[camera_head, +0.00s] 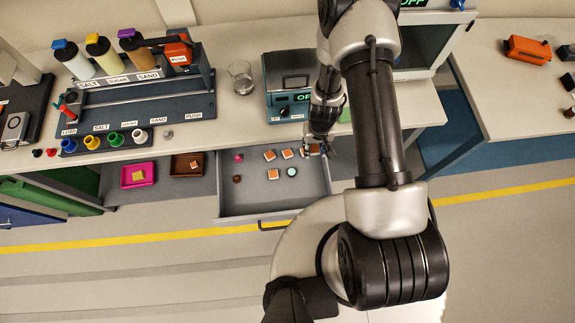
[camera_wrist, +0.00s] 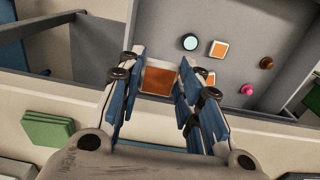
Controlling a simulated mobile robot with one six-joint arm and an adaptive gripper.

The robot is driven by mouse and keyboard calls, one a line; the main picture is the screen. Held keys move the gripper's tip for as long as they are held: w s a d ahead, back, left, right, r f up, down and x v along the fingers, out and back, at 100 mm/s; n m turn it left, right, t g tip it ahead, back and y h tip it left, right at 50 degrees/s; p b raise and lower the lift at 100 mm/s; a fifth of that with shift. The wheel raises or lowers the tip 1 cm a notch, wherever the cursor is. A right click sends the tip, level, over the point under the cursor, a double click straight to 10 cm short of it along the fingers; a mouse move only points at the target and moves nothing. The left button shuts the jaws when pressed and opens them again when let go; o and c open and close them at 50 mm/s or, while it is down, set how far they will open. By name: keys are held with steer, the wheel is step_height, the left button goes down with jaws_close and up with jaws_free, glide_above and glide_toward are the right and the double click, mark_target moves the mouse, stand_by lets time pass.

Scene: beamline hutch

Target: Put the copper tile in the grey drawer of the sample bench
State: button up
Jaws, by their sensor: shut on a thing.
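The grey drawer (camera_head: 240,205) of the sample bench (camera_head: 232,135) is pulled open; it also shows in the wrist view (camera_wrist: 215,20). My gripper (camera_head: 317,150) is at the drawer's back right corner. In the wrist view my gripper (camera_wrist: 157,72) is shut on a copper tile (camera_wrist: 158,81) with a pale rim, held between the fingers. I cannot tell whether this tile touches the drawer floor. Other pale-rimmed orange tiles (camera_head: 273,174) lie in the drawer, one of them clear in the wrist view (camera_wrist: 218,49).
The drawer also holds a pale round disc (camera_head: 291,172), a pink piece (camera_head: 238,157) and a brown piece (camera_head: 237,179). A teal device (camera_head: 288,85) and a glass beaker (camera_head: 240,76) stand on the bench above. Pink (camera_head: 138,175) and brown (camera_head: 187,164) trays lie left of the drawer.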

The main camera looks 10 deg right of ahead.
mark_target(310, 172)
step_height(310, 172, down, 20)
steer(key=b, duration=2)
steer(key=shift+f, duration=0.2)
steer(key=shift+r, duration=0.15)
steer(key=o, duration=0.4)
steer(key=shift+f, duration=0.25)
steer(key=o, duration=0.5)
steer(key=shift+r, duration=0.1)
